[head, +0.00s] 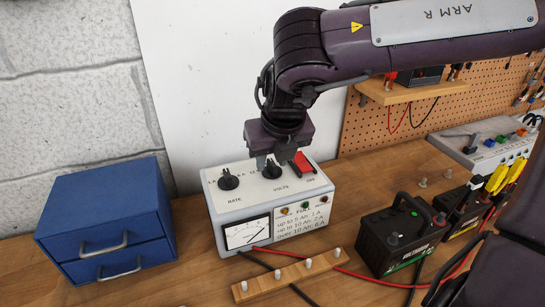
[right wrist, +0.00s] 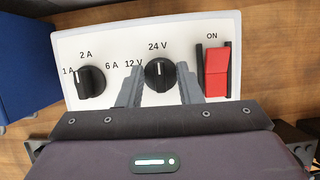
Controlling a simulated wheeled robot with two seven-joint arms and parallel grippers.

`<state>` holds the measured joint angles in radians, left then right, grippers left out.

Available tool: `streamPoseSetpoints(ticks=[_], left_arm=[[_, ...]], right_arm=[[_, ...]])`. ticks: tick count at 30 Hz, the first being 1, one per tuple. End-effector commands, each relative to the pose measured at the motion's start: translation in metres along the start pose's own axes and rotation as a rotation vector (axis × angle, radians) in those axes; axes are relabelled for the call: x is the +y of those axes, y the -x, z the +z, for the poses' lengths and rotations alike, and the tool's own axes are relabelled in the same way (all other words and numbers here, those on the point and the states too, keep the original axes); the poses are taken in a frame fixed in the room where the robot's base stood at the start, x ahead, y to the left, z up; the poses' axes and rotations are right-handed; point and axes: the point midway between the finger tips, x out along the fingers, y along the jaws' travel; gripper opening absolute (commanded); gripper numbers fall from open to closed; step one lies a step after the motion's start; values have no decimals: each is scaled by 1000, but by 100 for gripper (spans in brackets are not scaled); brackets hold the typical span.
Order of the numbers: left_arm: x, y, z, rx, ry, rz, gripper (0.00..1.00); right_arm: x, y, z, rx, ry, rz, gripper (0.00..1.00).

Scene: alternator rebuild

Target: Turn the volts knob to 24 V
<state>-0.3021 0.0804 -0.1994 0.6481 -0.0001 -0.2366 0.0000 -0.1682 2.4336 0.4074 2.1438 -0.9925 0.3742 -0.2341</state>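The battery charger (head: 225,207) is a pale box on the bench with dark knobs on its top. The black volts knob (right wrist: 159,76) is between 12 V and the red switch in the right wrist view; its white mark points up at the 24 V label. My right gripper (head: 273,166) comes down from above over this knob. In the right wrist view its grey fingers (right wrist: 161,80) are open, one on each side of the knob, with narrow gaps; nothing is clamped. In the head view the knob is mostly hidden by the fingers. My left gripper is not in view.
The rate knob (right wrist: 91,81) is left of the volts knob; the red switch (right wrist: 216,68) is close to its right. A blue drawer box (head: 110,215) stands left of the charger. A wooden strip with pegs (head: 285,278) lies in front. A black battery (head: 400,235) is at right.

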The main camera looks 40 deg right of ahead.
Motion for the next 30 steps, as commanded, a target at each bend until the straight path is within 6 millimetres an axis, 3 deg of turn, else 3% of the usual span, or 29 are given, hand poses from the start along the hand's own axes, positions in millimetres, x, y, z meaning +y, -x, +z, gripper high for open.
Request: streamPoseSetpoints(ticks=[10,21,30], left_arm=[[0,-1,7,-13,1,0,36],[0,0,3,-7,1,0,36],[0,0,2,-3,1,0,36]], right_arm=[[0,6,1,-3,1,1,33],[0,64,1,-5,1,0,33],[0,78,0,0,1,0,33]])
